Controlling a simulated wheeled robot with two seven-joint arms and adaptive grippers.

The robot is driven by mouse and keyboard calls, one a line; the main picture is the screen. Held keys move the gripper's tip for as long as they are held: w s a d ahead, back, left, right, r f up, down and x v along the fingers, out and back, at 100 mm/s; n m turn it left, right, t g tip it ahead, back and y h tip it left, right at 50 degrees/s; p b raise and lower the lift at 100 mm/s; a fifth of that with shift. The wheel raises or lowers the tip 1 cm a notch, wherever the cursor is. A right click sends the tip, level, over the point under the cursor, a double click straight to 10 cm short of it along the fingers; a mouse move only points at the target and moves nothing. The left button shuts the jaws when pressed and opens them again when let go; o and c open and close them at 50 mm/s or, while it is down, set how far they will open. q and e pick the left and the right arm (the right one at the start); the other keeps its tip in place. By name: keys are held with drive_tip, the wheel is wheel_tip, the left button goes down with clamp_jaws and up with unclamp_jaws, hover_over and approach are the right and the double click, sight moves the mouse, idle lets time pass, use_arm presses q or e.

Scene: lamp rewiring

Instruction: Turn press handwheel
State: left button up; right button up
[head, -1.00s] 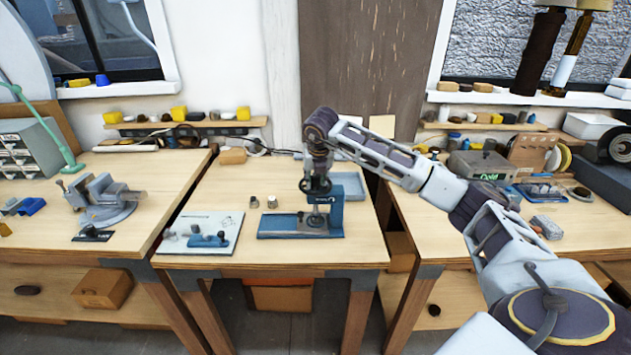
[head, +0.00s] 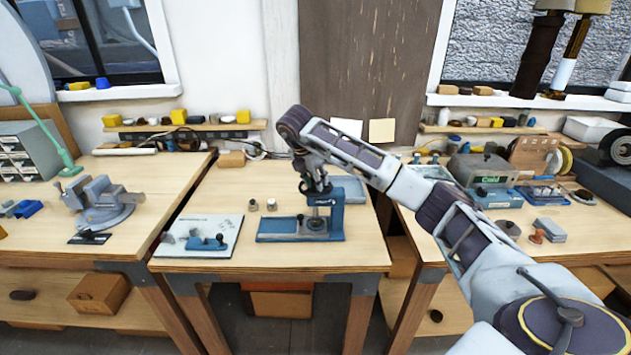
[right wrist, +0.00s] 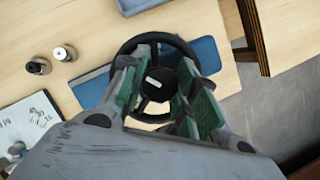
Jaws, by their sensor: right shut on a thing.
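The small blue press (head: 335,215) stands on the middle workbench, its flat base running to the left. Its dark handwheel (head: 304,187) is at the top, partly hidden by my right gripper (head: 318,184). In the right wrist view the handwheel (right wrist: 152,40) is a black spoked ring seen from above, with the blue press base beneath it. My right gripper (right wrist: 166,62) reaches down on it, with green-lined fingers on either side of part of the wheel, shut on it. The exact contact is hard to see. My left gripper is not in view.
A white instruction sheet (head: 198,236) with small parts lies left of the press. Two small cylinders (head: 271,204) stand beside the base. A blue-grey tray (head: 350,188) lies behind the press. A vise (head: 100,203) is on the left bench. The front of the middle bench is clear.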

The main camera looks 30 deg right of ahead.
drive_tip(key=shift+r+m+g, duration=0.1)
drive_tip(key=shift+m+g, duration=0.2)
drive_tip(key=shift+m, duration=0.5)
drive_tip(key=o, duration=0.7)
drive_tip(key=shift+o, duration=0.2)
drive_tip(key=shift+a+r, duration=0.1)
drive_tip(key=shift+r, duration=0.05)
drive_tip(key=w+v, duration=0.1)
drive_tip(key=v, duration=1)
drive_tip(key=shift+s+r, duration=0.2)
drive_tip(key=shift+s, duration=0.3)
drive_tip(key=shift+a, duration=0.25)
idle(0.4)
